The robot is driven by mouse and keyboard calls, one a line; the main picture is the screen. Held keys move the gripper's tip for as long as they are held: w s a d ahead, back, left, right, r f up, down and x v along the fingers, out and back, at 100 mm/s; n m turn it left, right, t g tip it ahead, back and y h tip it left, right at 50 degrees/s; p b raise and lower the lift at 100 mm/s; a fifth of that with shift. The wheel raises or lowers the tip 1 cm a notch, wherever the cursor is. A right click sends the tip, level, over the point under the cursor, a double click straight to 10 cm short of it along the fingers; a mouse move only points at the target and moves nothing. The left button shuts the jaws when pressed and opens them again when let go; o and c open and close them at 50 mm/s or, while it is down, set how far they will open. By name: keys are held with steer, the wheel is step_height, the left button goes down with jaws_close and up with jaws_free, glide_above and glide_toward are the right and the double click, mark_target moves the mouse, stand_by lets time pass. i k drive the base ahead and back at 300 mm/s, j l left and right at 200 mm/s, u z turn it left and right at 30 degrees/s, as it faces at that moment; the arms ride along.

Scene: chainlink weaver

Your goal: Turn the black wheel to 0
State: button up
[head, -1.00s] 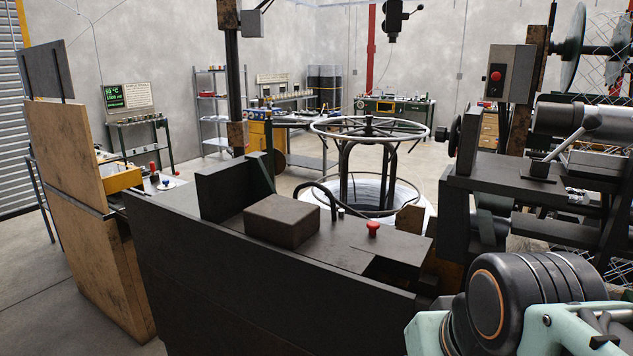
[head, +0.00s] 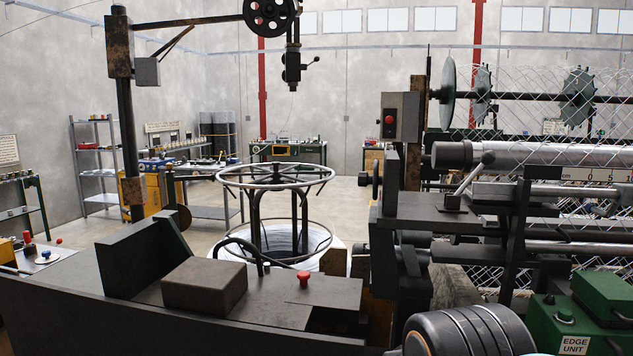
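A black handwheel (head: 376,181) shows edge-on at the left side of the wire-weaving machine, below the grey box with a red button. Its markings cannot be read from here. A black spoked pulley wheel (head: 270,14) hangs from the overhead arm at the top, partly cut off by the frame edge. I cannot tell which of these is the black wheel of the task. A scale strip (head: 590,174) with numbers, among them a 0, runs along the machine at the right. A black ribbed part of my arm shows at the bottom; my gripper is not in view.
A dark bench (head: 130,290) with a brown block (head: 205,285) and a red knob (head: 303,279) fills the lower left. A wire reel stand (head: 275,175) stands behind it. A green edge unit (head: 575,325) is at lower right. Open floor lies beyond the reel.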

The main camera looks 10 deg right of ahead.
mark_target(364, 179)
steer(key=j+z, duration=0.35)
steer(key=k+j+z, duration=0.1)
steer(key=j+z, duration=0.2)
steer(key=i+j, duration=0.2)
steer(key=j, duration=0.15)
steer(key=i+j, duration=0.15)
steer(key=j, duration=0.2)
steer(key=i+j+u, duration=0.1)
steer(key=j, duration=0.25)
steer(key=i+j, duration=0.25)
steer(key=j+u, duration=0.05)
steer(key=j, duration=0.05)
